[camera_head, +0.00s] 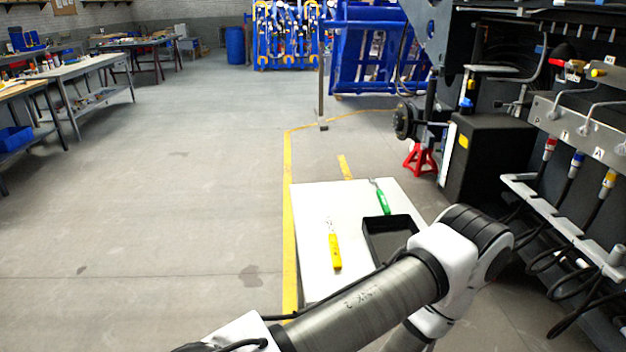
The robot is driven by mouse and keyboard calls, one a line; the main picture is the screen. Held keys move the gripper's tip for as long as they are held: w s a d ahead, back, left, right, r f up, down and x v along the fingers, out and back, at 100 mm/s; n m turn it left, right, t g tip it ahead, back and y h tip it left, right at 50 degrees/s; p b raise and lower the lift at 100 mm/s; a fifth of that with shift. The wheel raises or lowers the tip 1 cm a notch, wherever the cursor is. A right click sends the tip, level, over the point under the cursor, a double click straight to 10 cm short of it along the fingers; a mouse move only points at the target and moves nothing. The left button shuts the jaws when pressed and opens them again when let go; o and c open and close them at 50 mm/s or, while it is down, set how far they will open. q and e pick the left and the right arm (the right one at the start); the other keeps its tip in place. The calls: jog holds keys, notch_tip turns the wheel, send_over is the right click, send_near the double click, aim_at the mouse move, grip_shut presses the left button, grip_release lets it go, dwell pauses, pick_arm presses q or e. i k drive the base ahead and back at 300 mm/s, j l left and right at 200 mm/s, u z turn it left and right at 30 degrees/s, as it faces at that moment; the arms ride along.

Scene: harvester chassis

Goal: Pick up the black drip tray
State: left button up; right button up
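The black drip tray (389,238) lies on a white tabletop (312,205), towards its right edge. It is a shallow rectangular tray with raised walls, and its visible inside looks empty. One of my arms crosses the lower part of the picture in front of the tray and hides its near right part. Neither of my grippers shows in this view, so I cannot see whether they are open or shut.
A yellow-handled tool (335,252) lies left of the tray and a green-handled tool (382,201) behind it. The dark chassis with hoses and couplings (570,165) stands close on the right, with a red jack stand (420,159). The floor on the left is open.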

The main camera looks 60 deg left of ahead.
aim_at(383, 235)
jog(key=u, duration=1.45)
jog(key=i+l+u, duration=0.15)
jog(key=u, duration=0.3)
jog(key=l+u, duration=0.3)
jog(key=u, duration=0.15)
jog(key=i+l+u, duration=0.1)
jog(key=l+u, duration=0.2)
jog(key=u, duration=0.15)
